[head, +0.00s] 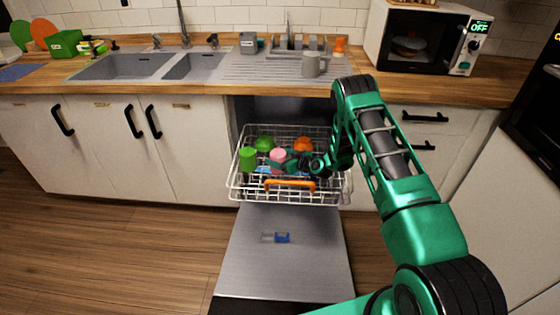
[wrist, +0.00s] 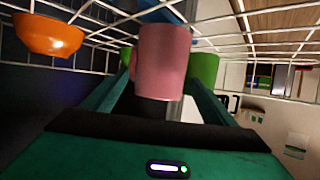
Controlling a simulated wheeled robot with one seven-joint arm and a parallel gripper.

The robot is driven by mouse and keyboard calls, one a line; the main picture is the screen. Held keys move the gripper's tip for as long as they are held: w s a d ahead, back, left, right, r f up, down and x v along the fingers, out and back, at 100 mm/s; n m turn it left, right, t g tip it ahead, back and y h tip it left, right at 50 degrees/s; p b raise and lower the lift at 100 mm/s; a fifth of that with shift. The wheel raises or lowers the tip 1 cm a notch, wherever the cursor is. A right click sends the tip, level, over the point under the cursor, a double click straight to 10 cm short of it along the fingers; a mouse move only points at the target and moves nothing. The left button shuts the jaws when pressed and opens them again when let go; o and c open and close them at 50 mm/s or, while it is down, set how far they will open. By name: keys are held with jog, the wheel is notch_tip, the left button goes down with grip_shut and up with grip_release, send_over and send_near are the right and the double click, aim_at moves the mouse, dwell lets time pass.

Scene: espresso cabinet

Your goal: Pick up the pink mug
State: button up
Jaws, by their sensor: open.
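The pink mug (head: 277,155) sits in the pulled-out dishwasher rack (head: 236,186), among other dishes. In the wrist view the pink mug (wrist: 162,62) is in the middle, in front of my gripper. My gripper (head: 291,161) is low over the rack, just right of the mug in the head view. In the wrist view its two green fingers (wrist: 163,88) are spread apart, one to each side of the mug's lower part. I cannot tell whether either finger touches it.
A green cup (head: 247,159), a green bowl (head: 264,144) and an orange bowl (head: 303,144) are near the mug in the rack. The dishwasher door (head: 290,260) is folded down in front. A grey mug (head: 311,65) stands on the counter above. Rack wires surround my gripper.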

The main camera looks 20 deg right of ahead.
jog(key=shift+x, duration=1.2)
jog(key=c, duration=1.3)
